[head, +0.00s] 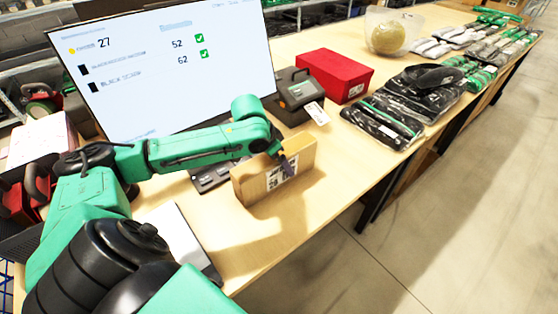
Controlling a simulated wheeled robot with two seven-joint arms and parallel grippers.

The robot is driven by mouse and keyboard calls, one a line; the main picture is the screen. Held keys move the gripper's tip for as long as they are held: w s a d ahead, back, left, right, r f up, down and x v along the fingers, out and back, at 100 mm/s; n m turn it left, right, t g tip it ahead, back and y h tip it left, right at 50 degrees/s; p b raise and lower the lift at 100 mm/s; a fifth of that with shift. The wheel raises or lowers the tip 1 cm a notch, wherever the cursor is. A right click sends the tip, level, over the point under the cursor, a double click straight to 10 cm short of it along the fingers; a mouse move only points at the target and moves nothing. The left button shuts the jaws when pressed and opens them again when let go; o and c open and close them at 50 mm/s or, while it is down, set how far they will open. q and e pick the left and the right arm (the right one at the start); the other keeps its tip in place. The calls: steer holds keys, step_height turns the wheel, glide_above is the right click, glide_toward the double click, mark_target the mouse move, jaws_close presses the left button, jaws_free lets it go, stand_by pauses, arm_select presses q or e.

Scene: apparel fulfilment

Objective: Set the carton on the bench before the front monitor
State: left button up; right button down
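The carton (257,187) is a thin brown cardboard box with a white label on its near face. It is upright on a long edge, at or just above the bench (335,165), in front of the front monitor (165,75). I cannot tell whether its bottom edge touches the bench. My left gripper (285,162) is at the carton's upper edge, with a dark finger over the near face by the label. It appears shut on the carton; the far finger is hidden. My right gripper is not in view.
A keyboard (207,180) lies behind the carton. A dark label printer (297,92) and a red box (335,75) stand beyond it. Bagged dark garments (385,118) lie to the right. A clear bin (392,30) stands farther back. The bench's front edge is close to the carton.

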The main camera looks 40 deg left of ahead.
arm_select(q)
steer(key=shift+r, duration=0.15)
steer(key=shift+s+a+r, duration=0.1)
steer(key=shift+a+r, duration=0.05)
steer(key=shift+r, duration=0.15)
steer(key=v, duration=1.1)
steer(key=shift+s+r+p, duration=0.1)
steer(key=shift+s+p, duration=0.1)
steer(key=shift+p, duration=0.15)
